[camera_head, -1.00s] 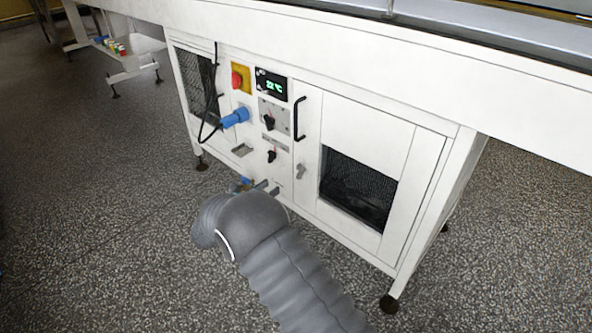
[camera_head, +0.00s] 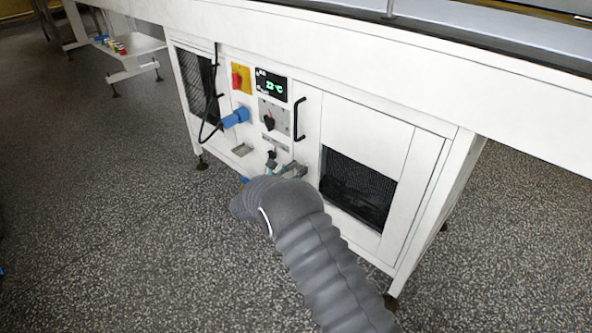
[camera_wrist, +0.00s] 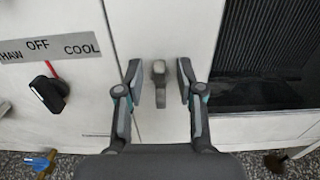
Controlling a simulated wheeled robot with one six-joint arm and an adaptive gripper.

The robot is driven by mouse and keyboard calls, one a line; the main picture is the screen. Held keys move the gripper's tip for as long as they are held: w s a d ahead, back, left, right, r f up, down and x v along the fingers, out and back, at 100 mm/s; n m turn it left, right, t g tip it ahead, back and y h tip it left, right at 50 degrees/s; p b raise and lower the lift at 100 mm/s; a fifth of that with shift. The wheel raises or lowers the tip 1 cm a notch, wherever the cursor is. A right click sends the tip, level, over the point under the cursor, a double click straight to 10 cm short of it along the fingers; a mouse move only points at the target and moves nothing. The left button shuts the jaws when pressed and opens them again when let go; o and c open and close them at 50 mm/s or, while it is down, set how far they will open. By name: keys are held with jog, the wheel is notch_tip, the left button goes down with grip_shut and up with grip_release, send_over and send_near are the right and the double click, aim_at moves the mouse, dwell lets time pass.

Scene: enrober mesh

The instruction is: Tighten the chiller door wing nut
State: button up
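The wing nut (camera_wrist: 158,88) is a small grey piece on the white chiller door front, near the door's left edge, with its lobe hanging downward in the wrist view. My gripper (camera_wrist: 160,82) is open, with one finger on each side of it and a visible gap on both sides. How far the fingertips are from the door face I cannot tell. In the head view my gripper (camera_head: 291,169) is at the lower left of the chiller door (camera_head: 368,128) and the wing nut cannot be made out behind it.
A black selector knob (camera_wrist: 48,94) beside a THAW/OFF/COOL label is left of my gripper. A blue-handled valve (camera_wrist: 40,161) sits low on the left. A black door handle (camera_head: 299,118), dark mesh window (camera_head: 357,187) and blue plug (camera_head: 236,117) are nearby.

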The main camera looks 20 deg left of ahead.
grip_shut()
jog(key=shift+f+m+b, duration=0.1)
jog(key=shift+m+b, duration=0.2)
jog(key=shift+b, duration=0.2)
jog(key=m+b, duration=0.4)
jog(key=m, duration=0.1)
jog(key=d+f+m+b, duration=0.1)
jog(key=m+b, duration=0.2)
jog(key=m, duration=0.3)
jog(key=d+m+b, duration=0.1)
jog(key=m+b, duration=0.3)
jog(key=m, duration=0.2)
jog(key=shift+s+f+b, duration=0.35)
jog(key=shift+s+f, duration=0.05)
jog(key=shift+m, duration=0.3)
